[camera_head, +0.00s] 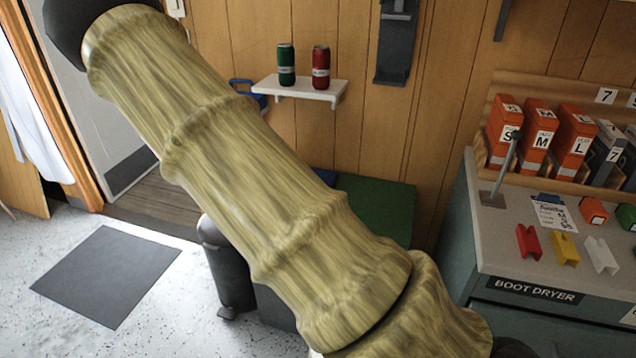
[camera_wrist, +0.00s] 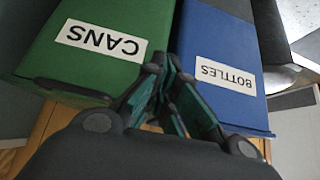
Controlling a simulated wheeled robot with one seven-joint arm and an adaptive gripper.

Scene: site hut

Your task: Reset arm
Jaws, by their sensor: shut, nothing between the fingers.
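My arm crosses the head view from top left to bottom right, and its gripper is not seen there. In the wrist view my gripper (camera_wrist: 163,62) is shut and empty, its dark fingers with teal pads meeting. It is in front of a green bin lid labelled CANS (camera_wrist: 75,72) and a blue bin lid labelled BOTTLES (camera_wrist: 208,95). The lettering appears upside down. I cannot tell how far the fingertips are from the lids.
A white wall shelf (camera_head: 300,91) holds a green can (camera_head: 286,66) and a red can (camera_head: 321,68). At right, a boot dryer counter (camera_head: 500,240) bears orange boxes (camera_head: 536,138) and small coloured blocks (camera_head: 564,248). The green lid (camera_head: 378,205) shows behind my arm. A grey mat (camera_head: 107,276) lies on open floor.

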